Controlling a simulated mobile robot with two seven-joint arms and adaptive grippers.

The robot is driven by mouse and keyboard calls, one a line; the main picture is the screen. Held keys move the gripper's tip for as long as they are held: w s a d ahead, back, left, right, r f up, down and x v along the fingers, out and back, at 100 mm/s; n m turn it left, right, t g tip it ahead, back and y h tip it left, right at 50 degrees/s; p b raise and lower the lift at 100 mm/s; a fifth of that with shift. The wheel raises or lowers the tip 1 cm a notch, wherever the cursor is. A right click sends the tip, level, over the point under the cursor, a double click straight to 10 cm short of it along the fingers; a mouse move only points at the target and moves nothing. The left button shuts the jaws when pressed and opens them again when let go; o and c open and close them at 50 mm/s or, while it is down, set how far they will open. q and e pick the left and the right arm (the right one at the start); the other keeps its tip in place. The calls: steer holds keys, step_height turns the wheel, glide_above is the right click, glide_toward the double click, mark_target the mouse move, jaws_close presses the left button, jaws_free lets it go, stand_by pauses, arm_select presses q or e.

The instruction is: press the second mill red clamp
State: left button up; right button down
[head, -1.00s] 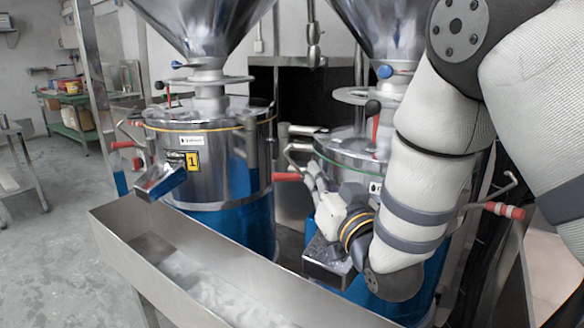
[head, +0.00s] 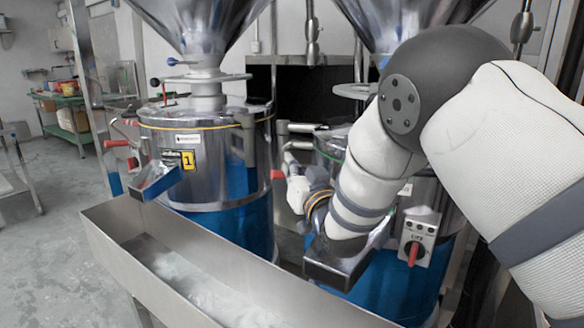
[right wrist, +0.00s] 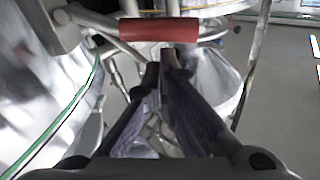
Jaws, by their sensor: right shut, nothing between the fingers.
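The second mill (head: 385,290), a steel drum with a blue base, stands at right, largely hidden behind my right arm. A red clamp handle (head: 277,174) shows at its left side. In the right wrist view a red clamp grip (right wrist: 158,29) lies crosswise on a metal bar. My right gripper (right wrist: 164,66) is shut and empty, its fingertips appearing just below the grip; whether they touch it I cannot tell. My left gripper is not in view.
The first mill (head: 205,200), labelled 1, stands at left. A long steel trough (head: 190,285) with white powder runs across the front. A grey switch box (head: 417,236) with a red knob is on the second mill. Open floor lies at far left.

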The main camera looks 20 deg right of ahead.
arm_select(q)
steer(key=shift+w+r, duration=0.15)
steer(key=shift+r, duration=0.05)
arm_select(e)
steer(key=shift+a+f, duration=0.35)
steer(key=shift+f, duration=0.05)
stand_by(0.3)
arm_select(q)
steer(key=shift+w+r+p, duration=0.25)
steer(key=shift+p, duration=0.1)
arm_select(e)
steer(key=shift+a+f, duration=0.35)
steer(key=shift+f, duration=0.45)
steer(key=shift+a+f, duration=0.35)
steer(key=shift+f, duration=0.45)
step_height(320, 180, up, 10)
